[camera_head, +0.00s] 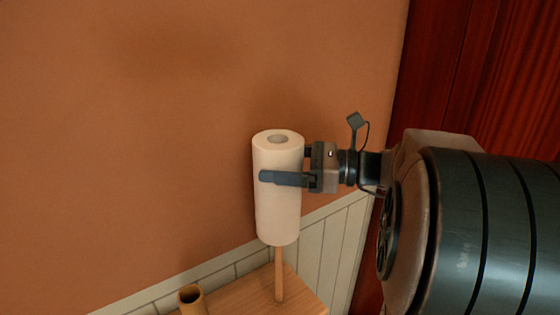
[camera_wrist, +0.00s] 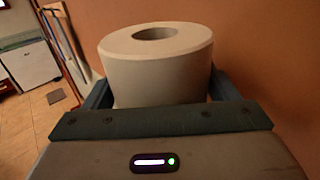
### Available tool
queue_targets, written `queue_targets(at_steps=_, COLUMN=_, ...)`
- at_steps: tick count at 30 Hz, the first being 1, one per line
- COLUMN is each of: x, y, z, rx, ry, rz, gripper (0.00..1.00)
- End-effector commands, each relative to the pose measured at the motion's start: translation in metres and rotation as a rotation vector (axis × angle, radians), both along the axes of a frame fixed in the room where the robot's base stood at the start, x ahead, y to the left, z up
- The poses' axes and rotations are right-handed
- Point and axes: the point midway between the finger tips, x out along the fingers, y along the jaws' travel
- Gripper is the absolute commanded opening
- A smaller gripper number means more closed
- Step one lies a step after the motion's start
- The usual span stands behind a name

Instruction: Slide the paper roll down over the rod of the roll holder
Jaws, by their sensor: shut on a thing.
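The white paper roll (camera_head: 278,215) is upright in the head view, high over a wooden counter. My gripper (camera_head: 284,178) is shut on the roll's upper half from the right, one finger across its near side. In the wrist view the roll (camera_wrist: 155,75) stands between the two fingers, and its top hole looks open. The wooden rod (camera_head: 279,275) of the roll holder rises from the counter to the roll's bottom edge. The rod's top is hidden by the roll; I cannot tell whether it is inside the core or behind it. No rod shows in the core's top opening.
A small wooden cup (camera_head: 191,300) stands on the wooden counter (camera_head: 240,296) to the left of the rod. An orange wall (camera_head: 120,130) with pale panelling (camera_head: 335,235) is close behind. Dark red wood (camera_head: 500,80) is at the right.

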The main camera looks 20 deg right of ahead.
Motion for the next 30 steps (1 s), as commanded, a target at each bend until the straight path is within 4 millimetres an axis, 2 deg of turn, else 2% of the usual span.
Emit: queue_targets(at_steps=30, x=0.0, y=0.0, z=-0.074, rx=0.0, ry=0.001, rz=0.001, gripper=0.41)
